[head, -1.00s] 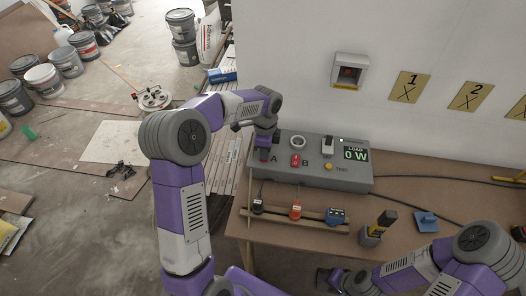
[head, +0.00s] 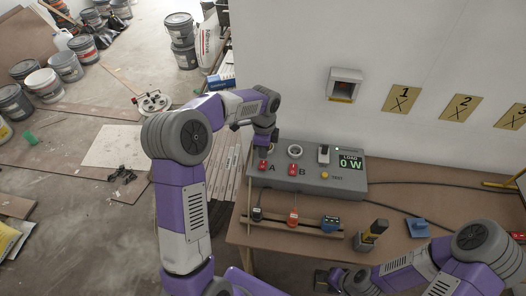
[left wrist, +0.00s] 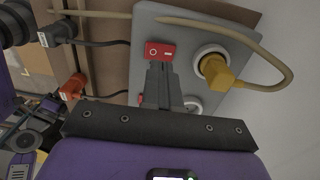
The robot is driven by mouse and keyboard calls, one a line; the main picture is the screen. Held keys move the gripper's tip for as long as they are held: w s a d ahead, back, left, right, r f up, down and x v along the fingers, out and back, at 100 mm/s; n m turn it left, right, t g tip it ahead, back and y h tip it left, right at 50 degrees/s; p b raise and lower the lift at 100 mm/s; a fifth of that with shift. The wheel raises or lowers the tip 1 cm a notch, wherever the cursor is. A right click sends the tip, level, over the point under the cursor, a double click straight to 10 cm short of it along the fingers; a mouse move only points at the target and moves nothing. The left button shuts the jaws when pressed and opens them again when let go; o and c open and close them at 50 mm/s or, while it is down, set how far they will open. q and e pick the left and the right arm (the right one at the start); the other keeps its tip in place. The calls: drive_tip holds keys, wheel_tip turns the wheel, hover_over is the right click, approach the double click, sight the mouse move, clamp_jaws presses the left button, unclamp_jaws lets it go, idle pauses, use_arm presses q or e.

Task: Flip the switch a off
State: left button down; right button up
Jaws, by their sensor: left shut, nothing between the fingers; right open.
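Switch A is a red rocker (head: 263,165) at the left end of the grey control box (head: 310,182). In the left wrist view the red rocker (left wrist: 160,51) shows a circle and a line; which side is pressed down is hard to tell. My left gripper (head: 263,149) is shut and empty, just behind switch A. Its fingertips (left wrist: 156,66) are right at the rocker's edge; contact is unclear. The red switch B (head: 290,169) is to the right, and the fingers partly hide it in the wrist view. My right gripper (head: 335,279) is open, low at the table's front.
A yellow plug (left wrist: 217,70) with a cord sits in a socket beside switch A. The display (head: 350,162) reads 0 W. Black, orange and blue plugs (head: 331,222) lie on a wooden rack.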

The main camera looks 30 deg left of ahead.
sight(263, 167)
use_arm(q)
wheel_tip(263, 167, up, 10)
drive_tip(key=p, duration=0.1)
drive_tip(key=shift+w+f+p, duration=0.2)
drive_tip(key=shift+w+p, duration=0.1)
drive_tip(key=p, duration=0.3)
drive_tip(key=w+g+p, duration=0.1)
drive_tip(key=p, duration=0.3)
drive_tip(key=shift+w+a+g+p, duration=0.1)
drive_tip(key=shift+a+g+p, duration=0.2)
drive_tip(key=shift+a, duration=0.05)
drive_tip(key=shift+f, duration=0.1)
drive_tip(key=s+f, duration=0.1)
drive_tip(key=f, duration=0.8)
drive_tip(key=s+f+b, duration=0.1)
drive_tip(key=f, duration=0.3)
drive_tip(key=shift+s+d+f, duration=0.25)
drive_tip(key=shift+s+d, duration=0.05)
drive_tip(key=shift+d, duration=0.1)
drive_tip(key=shift+d, duration=0.1)
